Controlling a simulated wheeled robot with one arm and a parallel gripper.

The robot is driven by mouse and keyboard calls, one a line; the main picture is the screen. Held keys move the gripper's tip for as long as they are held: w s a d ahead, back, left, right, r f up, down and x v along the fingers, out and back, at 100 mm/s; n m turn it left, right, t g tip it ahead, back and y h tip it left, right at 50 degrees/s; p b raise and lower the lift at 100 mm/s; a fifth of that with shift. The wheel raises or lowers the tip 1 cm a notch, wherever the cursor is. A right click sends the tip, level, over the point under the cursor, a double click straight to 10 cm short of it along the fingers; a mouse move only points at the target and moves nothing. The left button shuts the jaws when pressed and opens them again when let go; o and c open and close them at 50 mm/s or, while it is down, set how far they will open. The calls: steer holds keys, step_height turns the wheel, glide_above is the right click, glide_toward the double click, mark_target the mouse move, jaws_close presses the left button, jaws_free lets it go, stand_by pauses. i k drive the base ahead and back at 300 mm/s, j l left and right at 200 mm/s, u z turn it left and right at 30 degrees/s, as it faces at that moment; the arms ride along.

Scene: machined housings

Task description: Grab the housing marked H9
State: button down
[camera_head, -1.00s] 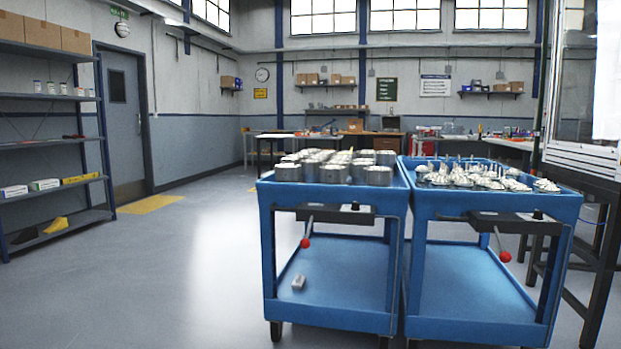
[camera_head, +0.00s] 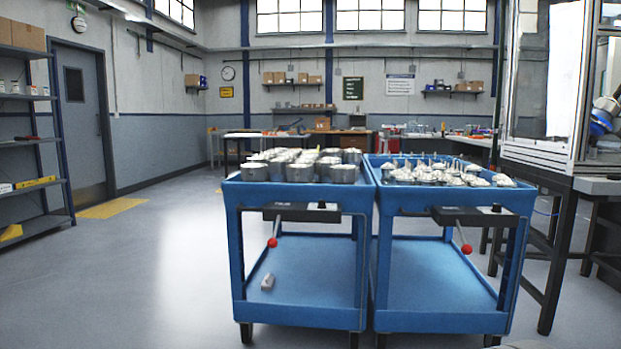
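Several round grey metal housings (camera_head: 300,166) stand close together on the top tray of the left blue cart (camera_head: 295,202). Their markings are too small to read, so I cannot tell which is H9. Several smaller, pale machined parts with upright stems (camera_head: 437,173) stand on the top of the right blue cart (camera_head: 456,202). My gripper is not in view.
The two carts stand side by side. A machine enclosure and dark-legged bench (camera_head: 562,250) stand at right, shelving (camera_head: 30,140) at left. The floor (camera_head: 150,270) left of the carts is clear.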

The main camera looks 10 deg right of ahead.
mark_target(295, 173)
steer(key=i+j, duration=0.1)
steer(key=j, duration=0.85)
steer(key=i+u, duration=0.2)
steer(key=i+l+u, duration=0.25)
steer(key=u, duration=0.15)
steer(key=i+l+u, duration=0.15)
steer(key=l+u, duration=0.25)
